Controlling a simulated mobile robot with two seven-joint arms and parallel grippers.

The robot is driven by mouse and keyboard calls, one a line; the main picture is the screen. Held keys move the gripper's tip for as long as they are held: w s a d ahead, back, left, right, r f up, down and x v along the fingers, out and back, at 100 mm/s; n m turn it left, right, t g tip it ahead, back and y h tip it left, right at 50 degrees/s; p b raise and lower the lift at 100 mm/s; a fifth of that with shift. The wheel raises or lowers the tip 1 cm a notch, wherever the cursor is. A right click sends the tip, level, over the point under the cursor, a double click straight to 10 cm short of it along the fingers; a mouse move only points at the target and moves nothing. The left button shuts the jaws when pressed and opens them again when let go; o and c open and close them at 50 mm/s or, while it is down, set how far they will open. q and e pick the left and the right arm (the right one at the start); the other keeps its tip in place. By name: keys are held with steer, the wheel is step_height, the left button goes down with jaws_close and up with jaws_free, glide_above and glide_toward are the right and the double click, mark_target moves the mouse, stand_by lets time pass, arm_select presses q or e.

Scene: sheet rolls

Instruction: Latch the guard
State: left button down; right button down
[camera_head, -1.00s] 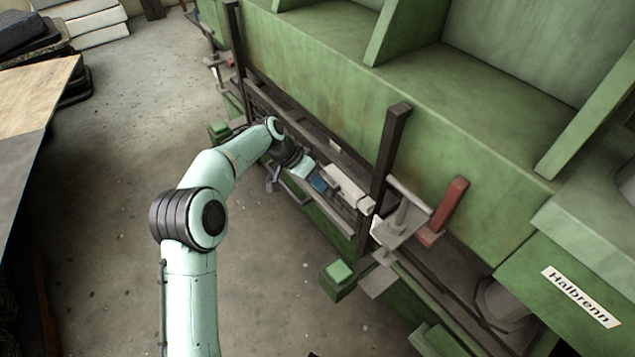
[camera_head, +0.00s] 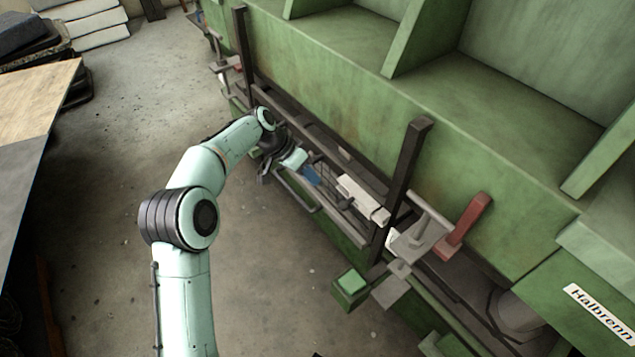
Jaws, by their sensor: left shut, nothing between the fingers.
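The guard (camera_head: 329,155) appears as a low dark bar frame along the green machine's front, between two upright dark posts. A white block (camera_head: 360,197), perhaps the latch housing, sits on it near the nearer post. A small dark knob (camera_head: 345,203) shows at the block's left end. My left gripper (camera_head: 317,180), with a blue tip section, is shut and empty. It points at the knob and block from the upper left, with a small gap. Its fingertips are too small to see clearly. Whether the latch is engaged cannot be told. My right gripper is not in view.
The nearer dark post (camera_head: 405,180) stands right of the block. Beyond it are a grey clamp (camera_head: 417,238) and a red handle (camera_head: 466,226). A green box (camera_head: 351,287) juts out low in front. The concrete floor is clear left of the machine; a table (camera_head: 35,110) stands far left.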

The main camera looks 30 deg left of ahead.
arm_select(q)
steer(key=v, duration=0.6)
steer(key=shift+d+r+p, duration=0.2)
steer(key=shift+d+p, duration=0.05)
steer(key=shift+p, duration=0.15)
